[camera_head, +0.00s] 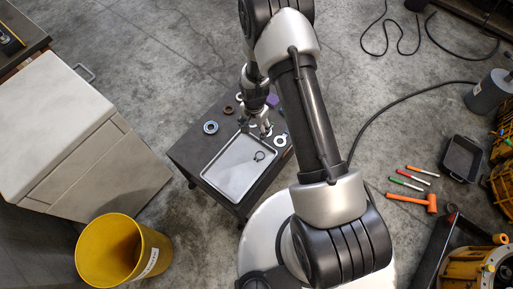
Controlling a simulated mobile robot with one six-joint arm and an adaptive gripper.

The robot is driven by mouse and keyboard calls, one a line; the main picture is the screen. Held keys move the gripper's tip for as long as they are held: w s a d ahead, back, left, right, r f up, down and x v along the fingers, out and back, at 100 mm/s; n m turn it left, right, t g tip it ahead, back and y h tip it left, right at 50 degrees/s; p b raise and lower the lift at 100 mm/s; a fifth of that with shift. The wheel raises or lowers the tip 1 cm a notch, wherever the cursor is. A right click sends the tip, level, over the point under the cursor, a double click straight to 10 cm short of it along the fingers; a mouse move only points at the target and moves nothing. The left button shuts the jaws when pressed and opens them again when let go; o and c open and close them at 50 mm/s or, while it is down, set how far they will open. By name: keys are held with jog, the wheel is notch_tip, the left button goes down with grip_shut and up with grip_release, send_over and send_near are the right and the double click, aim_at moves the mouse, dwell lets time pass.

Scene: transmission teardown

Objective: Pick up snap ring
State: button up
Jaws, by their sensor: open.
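A thin dark ring, which looks like the snap ring (259,156), lies in the upper right part of a shallow silver tray (226,184). The tray rests on a small dark table. My gripper (263,133) points down just beyond the tray's far edge, above and slightly right of the ring in the picture. It is open and apart from the ring. What lies directly beneath the gripper is partly hidden by it.
On the dark table (186,152) stand a bearing-like ring (210,127), a brown ring (228,109) and a pale ring (280,141). A yellow bin (107,252) and grey cabinet (62,120) stand left. Tools, including an orange hammer (411,201), lie on the floor right.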

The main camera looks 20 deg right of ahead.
notch_tip(320, 180, down, 7)
jog(key=s, duration=0.2)
jog(key=b, duration=0.3)
send_over(257, 157)
jog(key=shift+m, duration=0.4)
jog(key=f, duration=0.9)
jog(key=shift+s+a+f, duration=0.3)
jog(key=shift+s+a, duration=0.05)
jog(key=shift+s+d+f+b, duration=0.1)
jog(key=shift+f+b, duration=0.35)
jog(key=shift+f, duration=1.1)
jog(key=shift+s+d+f+b, duration=0.1)
jog(key=shift+f+b, duration=0.3)
jog(key=shift+f, duration=1.1)
jog(key=shift+a+r, duration=0.1)
grip_shut()
